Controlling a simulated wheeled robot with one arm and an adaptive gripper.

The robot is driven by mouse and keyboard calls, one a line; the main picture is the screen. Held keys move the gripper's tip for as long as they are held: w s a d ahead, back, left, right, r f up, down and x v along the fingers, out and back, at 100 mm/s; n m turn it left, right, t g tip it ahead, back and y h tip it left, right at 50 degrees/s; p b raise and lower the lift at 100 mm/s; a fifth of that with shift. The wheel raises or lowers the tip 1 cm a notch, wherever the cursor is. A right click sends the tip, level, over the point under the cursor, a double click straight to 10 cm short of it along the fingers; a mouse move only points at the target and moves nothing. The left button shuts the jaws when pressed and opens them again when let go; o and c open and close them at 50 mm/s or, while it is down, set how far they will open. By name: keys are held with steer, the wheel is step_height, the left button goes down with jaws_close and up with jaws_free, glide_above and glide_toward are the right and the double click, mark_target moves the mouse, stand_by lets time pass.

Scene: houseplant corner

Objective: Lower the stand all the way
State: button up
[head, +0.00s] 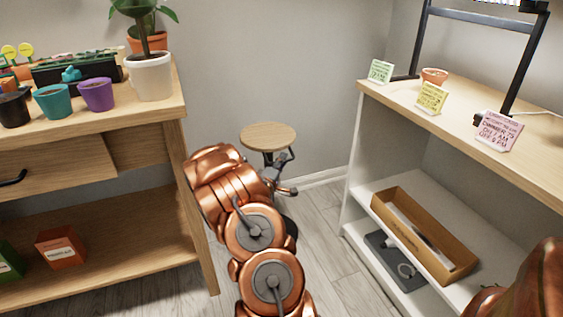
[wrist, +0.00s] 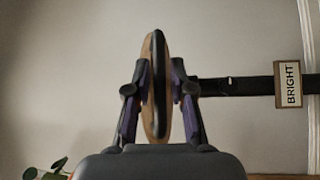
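The stand has a round light-wood top (head: 268,137) on dark metal parts and stands by the back wall. My gripper (head: 288,172) reaches the near right side of the stand, just below its top; my copper arm hides much of the stand's lower part. In the wrist view the round top (wrist: 147,105) appears edge-on and upright, with a dark band along it. My gripper's two fingers (wrist: 160,82) are apart, one on each side of it. I cannot tell if they touch it. A dark post (wrist: 240,85) runs off to the right.
A tag reading BRIGHT (wrist: 289,84) sits over the post. A wooden plant bench (head: 150,118) with pots is at left. A white shelf unit with a wooden top (head: 400,98) is at right, holding a cardboard tray (head: 465,265). Grey floor (head: 325,230) between them is clear.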

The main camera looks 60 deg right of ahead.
steer(key=shift+o, duration=0.9)
steer(key=shift+s, duration=0.1)
steer(key=s+a+f, duration=0.1)
steer(key=a, duration=1)
steer(key=shift+a+f, duration=0.25)
steer(key=shift+a, duration=0.15)
steer(key=shift+s, duration=0.1)
